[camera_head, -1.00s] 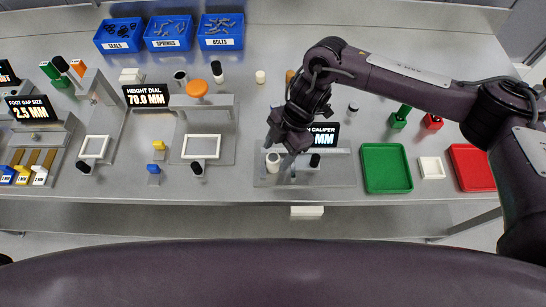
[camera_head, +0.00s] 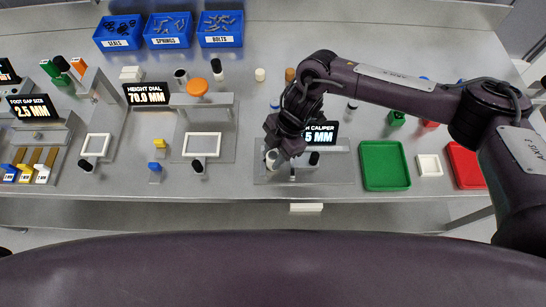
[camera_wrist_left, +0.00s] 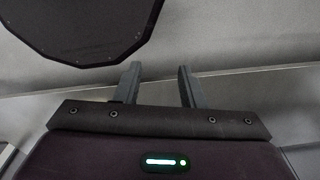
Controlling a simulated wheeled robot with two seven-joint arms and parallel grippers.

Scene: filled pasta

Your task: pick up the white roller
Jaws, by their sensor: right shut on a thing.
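The white roller (camera_head: 271,161) stands at the left end of the grey caliper plate in the head view, partly hidden by my right gripper. My right gripper (camera_head: 273,158) points down over that plate and is shut on the white roller. The roller appears upright; its contact with the plate is hard to tell. My left gripper (camera_wrist_left: 159,86) shows in the left wrist view, its two fingers apart with nothing between them.
A black-ended part (camera_head: 314,158) sits on the caliper station right of my gripper. The caliper display (camera_head: 322,134) stands behind. A height-dial station (camera_head: 231,150) stands left.

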